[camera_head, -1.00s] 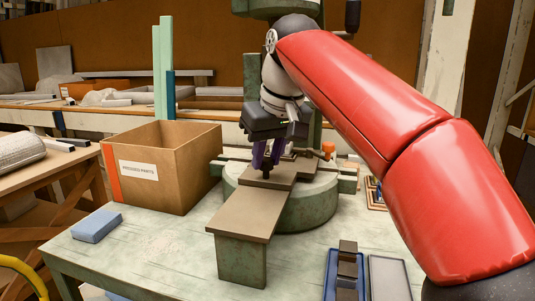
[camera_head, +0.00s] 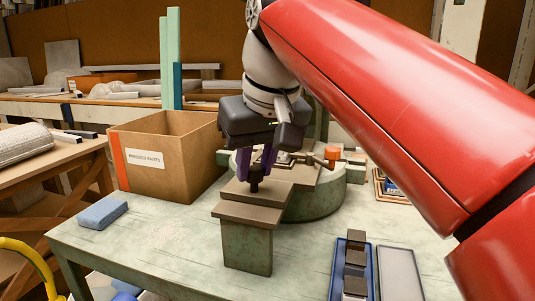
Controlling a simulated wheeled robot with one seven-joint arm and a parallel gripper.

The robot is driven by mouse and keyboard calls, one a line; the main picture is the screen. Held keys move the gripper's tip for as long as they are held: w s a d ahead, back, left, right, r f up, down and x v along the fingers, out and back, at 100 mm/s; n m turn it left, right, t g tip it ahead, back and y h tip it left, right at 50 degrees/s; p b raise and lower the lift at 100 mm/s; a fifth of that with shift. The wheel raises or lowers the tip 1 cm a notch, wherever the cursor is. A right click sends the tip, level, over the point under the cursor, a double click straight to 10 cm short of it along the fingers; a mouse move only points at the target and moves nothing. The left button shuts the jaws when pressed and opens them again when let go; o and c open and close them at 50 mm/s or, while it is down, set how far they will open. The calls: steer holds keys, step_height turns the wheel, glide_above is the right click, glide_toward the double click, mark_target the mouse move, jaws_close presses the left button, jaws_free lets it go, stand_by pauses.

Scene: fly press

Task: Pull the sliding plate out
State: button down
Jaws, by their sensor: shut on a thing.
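The sliding plate (camera_head: 268,194) is a flat brown plate lying on the press's runway, near its front end. A dark upright knob (camera_head: 254,184) stands on it. My gripper (camera_head: 256,175), with purple fingers, points down and is shut on this knob. The runway (camera_head: 247,215) is a brown-topped ledge on a green block that reaches forward from the round green press base (camera_head: 316,205). The far part of the plate and the middle of the press are partly hidden behind my gripper and my red arm.
A blue tray (camera_head: 336,270) with dark blocks and a grey tray (camera_head: 399,272) lie front right. An orange knob (camera_head: 332,153) is behind.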

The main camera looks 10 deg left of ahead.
steer(key=s, duration=0.7)
steer(key=shift+a, duration=0.45)
steer(key=shift+w, duration=0.1)
steer(key=c, duration=1.2)
jaws_free()
steer(key=shift+o, duration=0.2)
steer(key=p+v, duration=0.2)
steer(key=v, duration=0.5)
steer(key=shift+r, duration=0.35)
